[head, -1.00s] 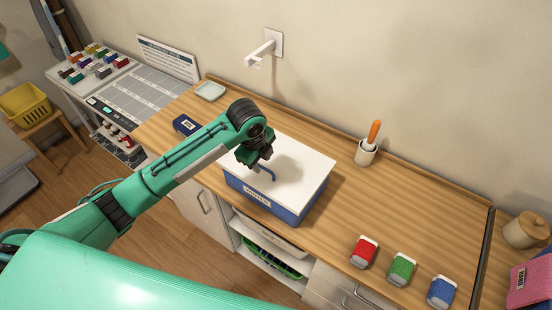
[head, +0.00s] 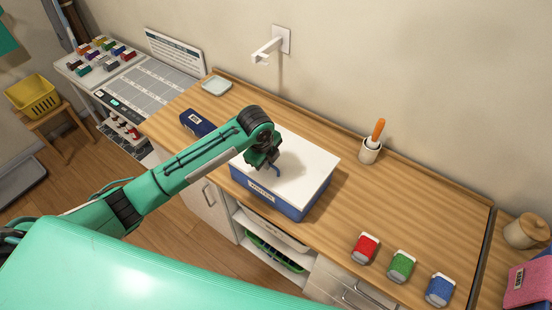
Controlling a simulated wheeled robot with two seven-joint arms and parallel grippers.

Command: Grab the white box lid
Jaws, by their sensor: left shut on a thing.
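A blue box (head: 268,196) with a small label on its front stands on the wooden counter. A flat white lid (head: 312,158) covers its top. The arm hides the lid's left part. The lid appears to sit on the box. My right gripper is out of view.
Red (head: 365,248), green (head: 402,266) and blue (head: 439,289) containers stand at the counter's front right. A white cup (head: 370,151) with an orange-handled tool stands near the wall. A dark blue box (head: 196,123) lies left of my arm. Counter right of the lid is clear.

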